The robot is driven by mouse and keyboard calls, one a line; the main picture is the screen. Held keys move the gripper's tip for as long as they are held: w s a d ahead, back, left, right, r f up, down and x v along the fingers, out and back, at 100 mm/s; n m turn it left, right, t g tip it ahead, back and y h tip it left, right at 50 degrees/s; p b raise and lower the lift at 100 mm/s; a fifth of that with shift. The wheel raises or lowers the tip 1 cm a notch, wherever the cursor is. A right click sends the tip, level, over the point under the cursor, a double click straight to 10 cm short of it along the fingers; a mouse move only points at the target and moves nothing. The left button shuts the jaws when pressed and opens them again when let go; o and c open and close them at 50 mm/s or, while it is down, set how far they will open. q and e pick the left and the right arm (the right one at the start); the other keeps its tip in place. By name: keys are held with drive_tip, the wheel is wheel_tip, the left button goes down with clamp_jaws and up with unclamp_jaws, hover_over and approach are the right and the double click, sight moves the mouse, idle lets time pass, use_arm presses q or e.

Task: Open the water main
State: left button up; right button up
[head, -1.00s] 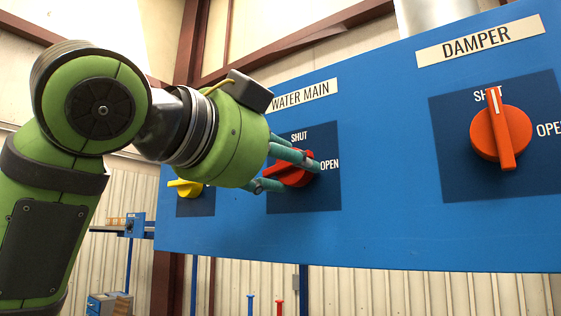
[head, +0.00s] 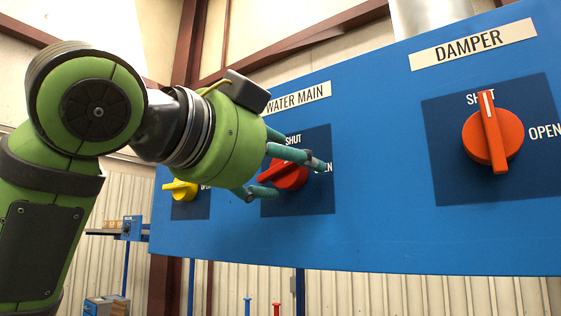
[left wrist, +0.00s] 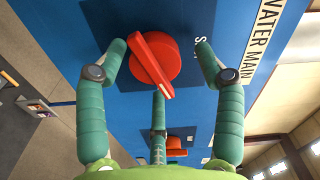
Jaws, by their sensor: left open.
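The red water main knob (head: 290,178) is on a dark blue plate under the WATER MAIN label (head: 298,98). In the left wrist view the knob (left wrist: 155,62) has its bar slanted, with the white-marked end angled between SHUT and OPEN, nearer the OPEN side. My left gripper (head: 298,175) is open, its three fingers spread around the knob. In the wrist view the two upper fingers stand clear of its sides; the lower finger is near the marked end, and I cannot tell if it touches. One finger partly hides the OPEN word. My right gripper is not in view.
The orange damper knob (head: 492,135) to the right points up at SHUT. A yellow knob (head: 180,190) sits left, partly behind my gripper. The blue panel (head: 390,200) is bare between the water main and damper plates.

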use_arm(q)
drive_tip(key=v, duration=1.2)
